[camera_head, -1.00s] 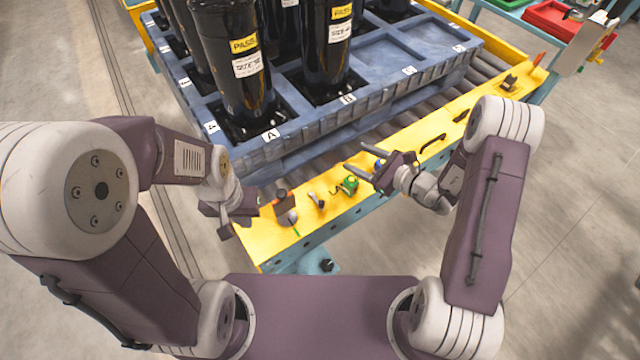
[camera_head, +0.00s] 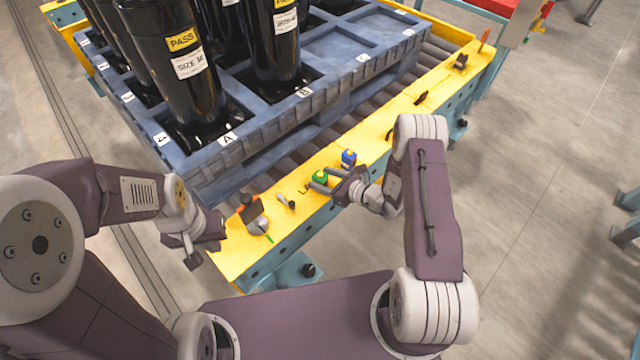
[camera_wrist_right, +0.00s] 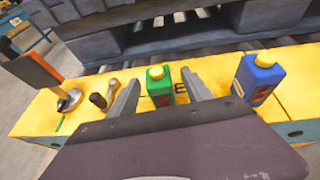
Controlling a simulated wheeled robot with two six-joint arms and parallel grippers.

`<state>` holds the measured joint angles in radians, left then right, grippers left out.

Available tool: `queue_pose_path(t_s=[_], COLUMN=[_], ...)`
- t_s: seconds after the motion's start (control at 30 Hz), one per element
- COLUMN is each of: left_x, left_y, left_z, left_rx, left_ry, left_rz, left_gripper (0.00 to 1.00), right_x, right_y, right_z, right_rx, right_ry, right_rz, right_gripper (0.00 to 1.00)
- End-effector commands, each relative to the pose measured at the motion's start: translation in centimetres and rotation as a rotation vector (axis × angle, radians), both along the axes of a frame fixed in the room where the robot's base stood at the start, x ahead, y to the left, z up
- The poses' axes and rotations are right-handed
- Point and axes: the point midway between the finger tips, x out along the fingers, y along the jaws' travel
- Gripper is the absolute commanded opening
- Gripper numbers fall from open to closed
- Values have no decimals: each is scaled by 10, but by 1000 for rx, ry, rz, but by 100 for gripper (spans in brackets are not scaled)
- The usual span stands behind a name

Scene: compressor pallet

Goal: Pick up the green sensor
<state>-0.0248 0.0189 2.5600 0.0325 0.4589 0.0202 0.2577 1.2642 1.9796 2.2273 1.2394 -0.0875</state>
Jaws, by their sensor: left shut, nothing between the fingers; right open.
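The green sensor (camera_head: 320,178) is a small green block with a yellow top, standing on the yellow rail. In the right wrist view the green sensor (camera_wrist_right: 159,86) stands upright between the two fingers. My right gripper (camera_head: 325,181) is open, with a finger on each side of it; I cannot tell whether they touch it. The right gripper also shows in the right wrist view (camera_wrist_right: 158,92). My left gripper (camera_head: 190,255) is shut and empty, off the left end of the rail.
A blue sensor (camera_head: 348,158) with a yellow cap stands just right of the green one. Left of it are a small dark-handled part (camera_head: 287,202) and an orange-and-dark part on a round base (camera_head: 252,212). The blue pallet (camera_head: 290,112) with black compressors lies behind.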

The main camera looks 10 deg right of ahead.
Motion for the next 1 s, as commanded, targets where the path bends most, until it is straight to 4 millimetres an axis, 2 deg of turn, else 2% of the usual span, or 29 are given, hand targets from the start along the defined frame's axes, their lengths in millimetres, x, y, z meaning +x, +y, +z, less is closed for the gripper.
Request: queue_pose_path(t_s=[0.1, 0.33, 0.37, 0.5, 0.57, 0.87, 1.0], left_x=[0, 0, 0, 0, 0, 0, 0], left_y=[0, 0, 0, 0, 0, 0, 0], left_z=[-4, -4, -4, -4, -4, -2, 3], left_rx=[0, 0, 0, 0, 0, 0, 0], left_ry=[0, 0, 0, 0, 0, 0, 0], left_rz=[0, 0, 0, 0, 0, 0, 0], left_gripper=[0, 0, 0, 0, 0, 0, 0], right_x=[10, 11, 11, 11, 11, 12, 12], right_y=[9, 10, 10, 10, 10, 10, 10], right_z=[-6, -6, -6, -6, -6, -3, 12], right_rx=[-1, 0, 0, 0, 0, 0, 0], right_ry=[-1, 1, 0, 0, 0, -1, -3], right_rz=[2, 1, 1, 0, 1, 0, 1], right_gripper=[58, 58, 53, 14, 0, 0, 0])
